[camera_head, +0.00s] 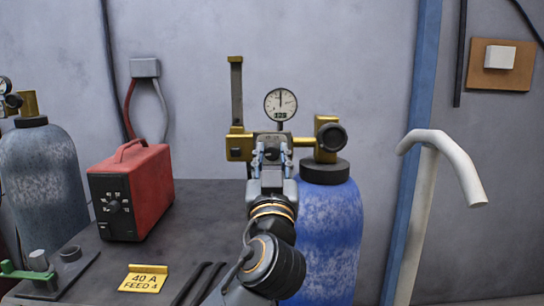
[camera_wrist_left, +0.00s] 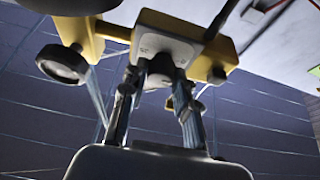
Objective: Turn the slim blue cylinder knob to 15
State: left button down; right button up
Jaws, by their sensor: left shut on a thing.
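The blue cylinder (camera_head: 326,240) stands right of my left arm in the head view, with a brass valve and regulator (camera_head: 240,148) at its top. A round gauge (camera_head: 280,104) sits above the regulator; its needle points about straight up, and its small lettering is hard to read. My left gripper (camera_head: 272,152) is in front of the regulator and hides the knob in the head view. In the left wrist view, its two fingers (camera_wrist_left: 155,88) are shut on the dark knob (camera_wrist_left: 160,70) at the regulator's pale face. My right gripper is not in view.
A red box with a dial (camera_head: 150,190) stands on the dark bench (camera_head: 200,215), left of my arm. A yellow "40 A FEED 4" tag (camera_head: 144,281) lies in front. A grey-blue cylinder (camera_head: 42,175) stands far left. A pale bent pipe (camera_head: 425,200) rises at right.

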pick_arm(q)
jog(key=shift+m, duration=0.4)
jog(key=m+h+p, duration=0.1)
jog(key=m+h, duration=0.1)
jog(key=shift+a+r+m, duration=0.1)
jog(key=shift+m, duration=0.2)
jog(key=m+h+p, duration=0.1)
jog(key=m, duration=0.2)
jog(key=shift+r+m+g+h+p, duration=0.15)
jog(key=shift+m+g+h+p, duration=0.25)
jog(key=m+g+h+p, duration=0.1)
jog(key=m+p, duration=0.2)
jog(key=m+g+h+p, duration=0.1)
jog(key=m+p, duration=0.2)
jog(key=m, duration=0.1)
jog(key=m+g+h+p, duration=0.1)
jog(key=m+p, duration=0.2)
jog(key=shift+a+r, duration=0.1)
jog(key=shift+r, duration=0.05)
jog(key=shift+m+g+p, duration=0.4)
jog(key=shift+m, duration=0.8)
jog(key=shift+m+g, duration=0.4)
jog(key=shift+m, duration=0.5)
jog(key=m+g, duration=0.1)
jog(key=m, duration=0.2)
jog(key=shift+m+g+y, duration=0.6)
jog(key=shift+m+y, duration=0.1)
jog(key=shift+m, duration=0.8)
